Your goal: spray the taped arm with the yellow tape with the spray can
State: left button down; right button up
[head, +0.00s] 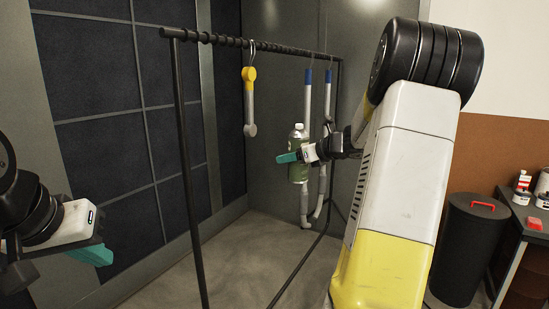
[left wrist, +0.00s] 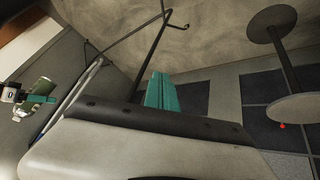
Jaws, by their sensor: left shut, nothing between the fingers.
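The arm with yellow tape (head: 250,103) hangs from a hook on the black rack in the head view; its yellow part is at the top and its lower part is pale grey. The green spray can (head: 298,168) with a pale top stands upright in my right gripper (head: 291,157), whose teal fingers are at its side. The can and right gripper also show at the left of the left wrist view (left wrist: 36,97). The can is right of the yellow-taped arm in the picture. My left gripper (head: 92,254) is shut and empty at lower left; its teal fingertips (left wrist: 160,90) show together.
The black rack (head: 185,160) stands ahead, its post between my left gripper and the hanging arms. Two arms with blue tape (head: 307,78) hang behind the can. A black bin (head: 468,250) and a table with small containers (head: 535,200) stand at right.

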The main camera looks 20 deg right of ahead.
pick_arm(q)
jog(key=w+d+r+m+t+h, duration=0.1)
jog(key=w+d+r+m, duration=0.1)
jog(key=w+d+r, duration=0.7)
jog(key=w+d+r+m+t+h, duration=0.15)
jog(key=w+d+r, duration=0.25)
jog(key=w+d, duration=0.5)
jog(key=w+d+r+m+h, duration=0.1)
jog(key=w+d+r, duration=0.1)
jog(key=d, duration=0.7)
jog(key=w+d+r+m+h, duration=0.2)
jog(key=w+d, duration=0.3)
jog(key=d, duration=0.5)
jog(key=w+d+r+m+h, duration=0.1)
jog(key=w+d, duration=0.3)
jog(key=d, duration=0.5)
jog(key=shift+w+d+r+m+g+h, duration=0.2)
jog(key=shift+d+r+m+h, duration=0.25)
jog(key=shift+m, duration=0.3)
jog(key=shift+d+f, duration=0.25)
jog(key=shift+d, duration=0.05)
jog(key=shift+f, duration=1.45)
